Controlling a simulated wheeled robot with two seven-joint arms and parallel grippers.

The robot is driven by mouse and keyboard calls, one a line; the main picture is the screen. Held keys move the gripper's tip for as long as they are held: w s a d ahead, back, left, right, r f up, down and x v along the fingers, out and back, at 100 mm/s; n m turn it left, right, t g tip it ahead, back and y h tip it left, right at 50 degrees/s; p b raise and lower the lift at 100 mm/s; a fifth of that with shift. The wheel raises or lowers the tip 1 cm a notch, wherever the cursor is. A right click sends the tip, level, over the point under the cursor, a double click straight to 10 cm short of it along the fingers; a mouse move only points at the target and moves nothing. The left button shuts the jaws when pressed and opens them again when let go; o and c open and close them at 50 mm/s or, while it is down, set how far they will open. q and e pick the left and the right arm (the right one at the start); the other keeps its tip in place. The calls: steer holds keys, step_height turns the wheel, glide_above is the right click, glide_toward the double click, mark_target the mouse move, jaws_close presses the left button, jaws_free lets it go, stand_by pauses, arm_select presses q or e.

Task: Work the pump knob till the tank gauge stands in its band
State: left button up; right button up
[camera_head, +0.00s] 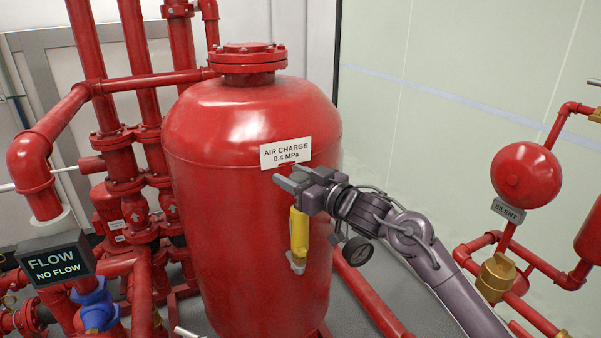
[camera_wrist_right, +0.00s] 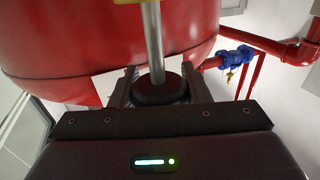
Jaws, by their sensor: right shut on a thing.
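The red tank (camera_head: 250,120) stands in the middle of the head view, with a white label (camera_head: 286,152) reading "AIR CHARGE 0.4 MPa". A yellow hand pump (camera_head: 299,232) is upright at the tank's front. My right gripper (camera_head: 281,175) is above the pump, just below the label. In the right wrist view its fingers (camera_wrist_right: 158,84) are shut on the round black pump knob (camera_wrist_right: 160,91), which has a metal rod (camera_wrist_right: 153,40). The gripper hides the knob in the head view. The tank gauge (camera_head: 357,250) is a small round dial beside the pump; its needle is too small to read.
Red pipes (camera_head: 112,130) and a blue valve (camera_head: 96,308) stand left of the tank, near a "FLOW / NO FLOW" sign (camera_head: 55,262). A red bell (camera_head: 526,175), a "SILENT" tag (camera_head: 509,211) and brass fittings (camera_head: 496,277) are at the right.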

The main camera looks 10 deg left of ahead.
steer(key=shift+f+b, duration=0.55)
steer(key=shift+f, duration=1.1)
steer(key=shift+f+b, duration=0.35)
steer(key=shift+f, duration=0.3)
step_height(320, 180, up, 4)
steer(key=p, duration=0.3)
steer(key=shift+r+p, duration=0.15)
steer(key=shift+p, duration=0.2)
steer(key=shift+r+p, duration=0.35)
steer(key=shift+r, duration=0.05)
steer(key=o, duration=1.1)
